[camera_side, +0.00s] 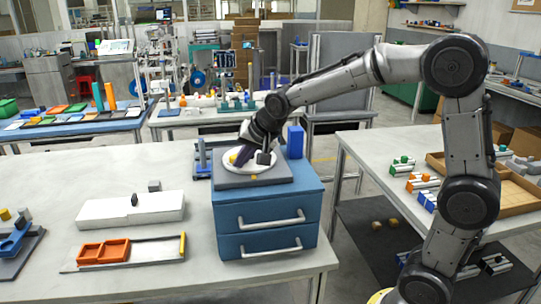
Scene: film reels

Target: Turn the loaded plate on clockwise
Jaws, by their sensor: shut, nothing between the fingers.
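A round white plate (254,174) lies on a grey square base (226,181) on top of the blue two-drawer cabinet. A yellow piece (234,158) and a dark grey block (264,158) sit on the plate. A small yellow mark (254,178) shows near its front rim. My gripper (240,160) reaches down from the upper right to the left part of the plate, beside the yellow piece. Its fingers are shut with nothing between them. Whether the fingertips touch the plate or the yellow piece cannot be told.
The blue cabinet (262,216) stands near the right end of the white table (60,185). A blue block (295,142) stands behind the plate at the right. A white box (110,212) and an orange tray (104,252) lie to the left.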

